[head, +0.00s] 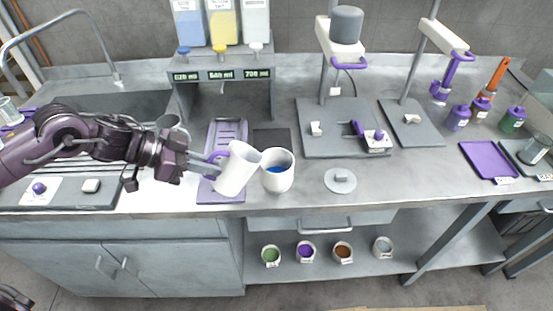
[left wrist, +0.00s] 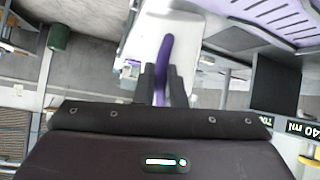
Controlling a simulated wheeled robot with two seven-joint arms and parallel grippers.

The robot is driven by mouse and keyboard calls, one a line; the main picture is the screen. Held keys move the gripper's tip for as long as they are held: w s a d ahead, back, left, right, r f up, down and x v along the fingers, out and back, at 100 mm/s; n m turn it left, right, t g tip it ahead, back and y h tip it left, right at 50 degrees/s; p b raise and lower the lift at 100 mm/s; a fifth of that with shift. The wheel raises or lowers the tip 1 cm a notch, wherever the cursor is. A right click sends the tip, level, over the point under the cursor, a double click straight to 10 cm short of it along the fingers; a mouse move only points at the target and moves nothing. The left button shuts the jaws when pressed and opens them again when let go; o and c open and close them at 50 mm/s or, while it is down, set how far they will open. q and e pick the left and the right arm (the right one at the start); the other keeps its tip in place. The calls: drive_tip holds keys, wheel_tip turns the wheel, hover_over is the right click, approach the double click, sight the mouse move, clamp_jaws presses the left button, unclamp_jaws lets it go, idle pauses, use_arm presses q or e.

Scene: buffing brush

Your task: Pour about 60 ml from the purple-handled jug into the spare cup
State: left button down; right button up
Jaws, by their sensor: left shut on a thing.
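The white jug (head: 237,172) has a purple handle (head: 217,156) on its left side. My left gripper (head: 211,163) is shut on that handle. The jug is tilted to the right, its upper rim close to the left rim of a white cup (head: 278,178). The cup stands upright on the counter with blue liquid inside. No stream between them can be made out, and the jug's inside is hidden. In the left wrist view the fingers (left wrist: 162,88) close around the purple handle (left wrist: 165,55), with the white jug body (left wrist: 190,32) beyond. My right gripper is not in view.
A dispenser (head: 222,75) with blue, yellow and clear tanks and number displays stands behind the jug. A purple drip tray (head: 228,132) lies below it. A round grey disc (head: 340,180) sits right of the cup. Several small cups stand on the lower shelf (head: 325,274).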

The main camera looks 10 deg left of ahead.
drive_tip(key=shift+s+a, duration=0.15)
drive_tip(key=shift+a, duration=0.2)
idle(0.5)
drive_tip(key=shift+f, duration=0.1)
